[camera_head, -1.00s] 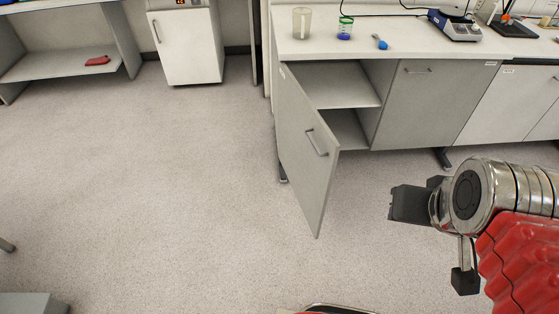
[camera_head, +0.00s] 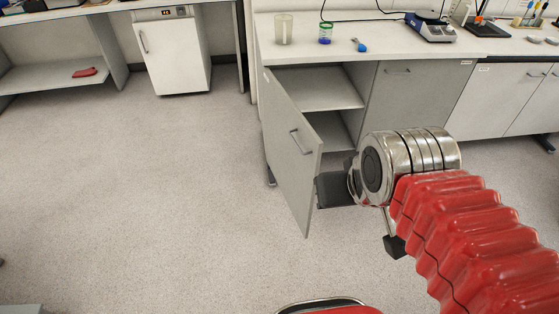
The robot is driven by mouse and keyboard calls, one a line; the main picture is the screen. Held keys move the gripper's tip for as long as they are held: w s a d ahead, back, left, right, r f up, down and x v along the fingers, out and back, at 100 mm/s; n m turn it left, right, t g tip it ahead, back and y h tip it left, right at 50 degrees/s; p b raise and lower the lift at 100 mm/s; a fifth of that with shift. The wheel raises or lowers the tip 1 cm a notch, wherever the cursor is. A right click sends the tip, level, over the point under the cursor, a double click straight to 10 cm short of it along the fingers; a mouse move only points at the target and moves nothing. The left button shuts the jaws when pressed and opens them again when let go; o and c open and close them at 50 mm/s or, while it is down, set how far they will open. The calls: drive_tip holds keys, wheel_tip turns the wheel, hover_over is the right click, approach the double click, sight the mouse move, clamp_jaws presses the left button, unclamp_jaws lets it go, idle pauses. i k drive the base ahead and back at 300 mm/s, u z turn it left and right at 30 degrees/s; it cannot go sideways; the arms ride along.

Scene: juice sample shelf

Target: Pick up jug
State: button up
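A pale, translucent jug-like container (camera_head: 283,29) stands upright on the white worktop, near its left end. I take it to be the jug; its handle is too small to make out. My gripper (camera_head: 338,188) is at the end of my red-sleeved arm, in front of the cupboard and well below the worktop. It is apart from the jug. Its dark parts are partly hidden by the silver wrist, so I cannot tell whether it is open or shut.
A cupboard door (camera_head: 292,150) swings open towards me beside my gripper. A white cabinet (camera_head: 172,50) is at the left. The floor (camera_head: 150,190) is clear.

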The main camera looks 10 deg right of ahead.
sight(283, 23)
drive_tip(key=i, duration=1)
